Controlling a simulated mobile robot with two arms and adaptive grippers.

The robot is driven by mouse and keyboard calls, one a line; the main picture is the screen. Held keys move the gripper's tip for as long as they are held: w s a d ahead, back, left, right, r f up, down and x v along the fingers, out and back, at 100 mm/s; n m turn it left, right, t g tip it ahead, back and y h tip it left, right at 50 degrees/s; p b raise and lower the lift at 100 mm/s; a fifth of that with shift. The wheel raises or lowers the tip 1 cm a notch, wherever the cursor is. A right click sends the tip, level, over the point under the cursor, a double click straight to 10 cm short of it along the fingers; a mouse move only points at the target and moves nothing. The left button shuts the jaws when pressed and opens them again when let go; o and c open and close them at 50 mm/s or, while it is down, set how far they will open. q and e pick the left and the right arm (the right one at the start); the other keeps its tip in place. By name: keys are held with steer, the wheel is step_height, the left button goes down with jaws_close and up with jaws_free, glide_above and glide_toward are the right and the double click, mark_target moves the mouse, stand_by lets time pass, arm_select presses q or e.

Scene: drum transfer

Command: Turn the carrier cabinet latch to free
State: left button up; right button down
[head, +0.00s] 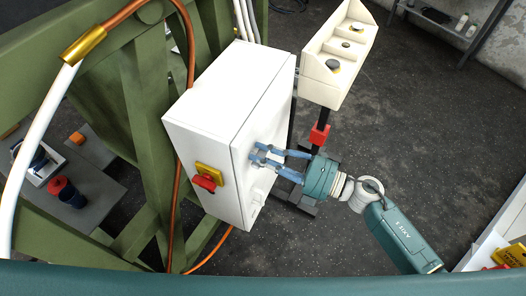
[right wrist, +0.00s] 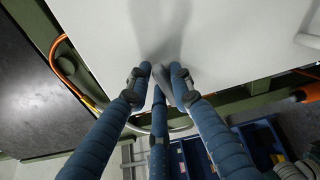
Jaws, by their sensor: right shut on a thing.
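The white carrier cabinet (head: 205,125) stands on the green frame, with a red rotary switch (head: 204,182) on a yellow plate on its left side. My right gripper (head: 256,155) reaches in from the right, its blue fingers against the cabinet's front door (head: 270,110). In the right wrist view, the fingers (right wrist: 161,73) close around a small grey latch (right wrist: 165,88) on the white door (right wrist: 230,35). The fingers hide most of the latch, so I cannot tell its angle. My left gripper is not in view.
A cream control box (head: 340,50) on a dark post with a red collar (head: 319,135) stands right of the cabinet. The green frame (head: 130,120) with copper and white pipes fills the left. Dark floor (head: 420,130) is open at the right.

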steer(key=shift+m+p, duration=0.3)
steer(key=shift+m, duration=0.6)
steer(key=c, duration=1.6)
jaws_free()
steer(key=shift+w+f, duration=0.1)
steer(key=v, duration=1.2)
steer(key=shift+d, duration=0.1)
